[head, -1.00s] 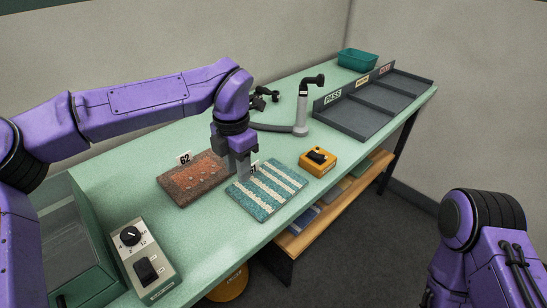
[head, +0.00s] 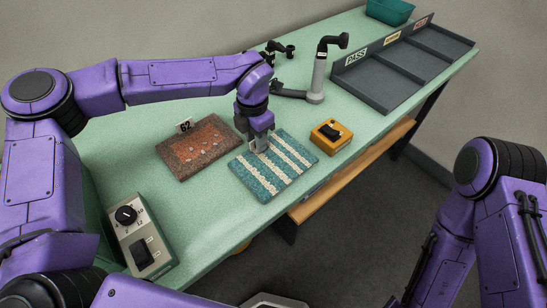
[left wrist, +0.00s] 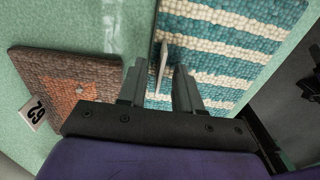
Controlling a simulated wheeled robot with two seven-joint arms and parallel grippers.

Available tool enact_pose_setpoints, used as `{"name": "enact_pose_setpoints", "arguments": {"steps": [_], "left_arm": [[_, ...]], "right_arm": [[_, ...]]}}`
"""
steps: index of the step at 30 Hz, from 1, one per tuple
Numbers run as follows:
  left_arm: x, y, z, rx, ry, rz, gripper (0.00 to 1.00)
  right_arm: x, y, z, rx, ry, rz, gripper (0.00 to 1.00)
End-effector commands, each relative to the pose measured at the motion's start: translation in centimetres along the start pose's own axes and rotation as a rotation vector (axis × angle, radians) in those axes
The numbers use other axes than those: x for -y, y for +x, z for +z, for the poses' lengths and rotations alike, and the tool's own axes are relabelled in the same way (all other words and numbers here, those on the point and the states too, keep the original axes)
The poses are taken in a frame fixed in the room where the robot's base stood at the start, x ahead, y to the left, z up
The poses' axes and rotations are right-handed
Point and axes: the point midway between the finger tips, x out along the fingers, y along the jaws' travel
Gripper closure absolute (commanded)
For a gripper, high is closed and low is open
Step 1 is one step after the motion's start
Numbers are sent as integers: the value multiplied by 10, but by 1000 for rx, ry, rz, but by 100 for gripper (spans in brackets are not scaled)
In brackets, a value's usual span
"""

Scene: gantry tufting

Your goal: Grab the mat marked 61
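The teal and cream striped mat (head: 290,148) lies flat on the green table. Its number tag is hidden by the gripper in the head view; the left wrist view shows a thin upright tag (left wrist: 163,66) edge-on at the striped mat's edge (left wrist: 225,45). My left gripper (head: 261,148) is pointed down at the mat's far left edge. In the left wrist view its two fingers (left wrist: 160,88) are apart, with the tag between them. I cannot tell whether they touch it. My right gripper is out of view; only the right arm shows.
A brown-orange mat (head: 198,158) with tag 62 lies just left of the striped mat. A yellow switch box (head: 331,137) stands to its right. A grey control box (head: 143,243) is at the near left. Grey sorting trays (head: 400,77) and a lamp-like stand (head: 317,75) are farther back.

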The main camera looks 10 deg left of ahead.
Motion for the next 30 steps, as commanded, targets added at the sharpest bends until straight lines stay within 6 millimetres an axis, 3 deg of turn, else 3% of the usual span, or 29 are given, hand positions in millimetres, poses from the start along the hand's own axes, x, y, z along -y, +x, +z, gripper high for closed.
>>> {"name": "enact_pose_setpoints", "arguments": {"steps": [8, 11, 12, 23, 26, 30], "left_arm": [[0, 9, 1, -1, 1, -1, 66], [0, 8, 1, -1, 1, -1, 98], [0, 8, 1, -1, 1, -1, 100], [0, 6, 1, -1, 0, -1, 100], [-1, -3, 2, 2, 0, 1, 100], [6, -30, 1, 5, 3, 4, 100]], "right_arm": [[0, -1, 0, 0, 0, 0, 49], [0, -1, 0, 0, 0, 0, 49], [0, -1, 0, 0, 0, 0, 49], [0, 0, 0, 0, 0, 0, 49], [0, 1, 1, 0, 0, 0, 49], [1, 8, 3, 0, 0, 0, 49]]}}
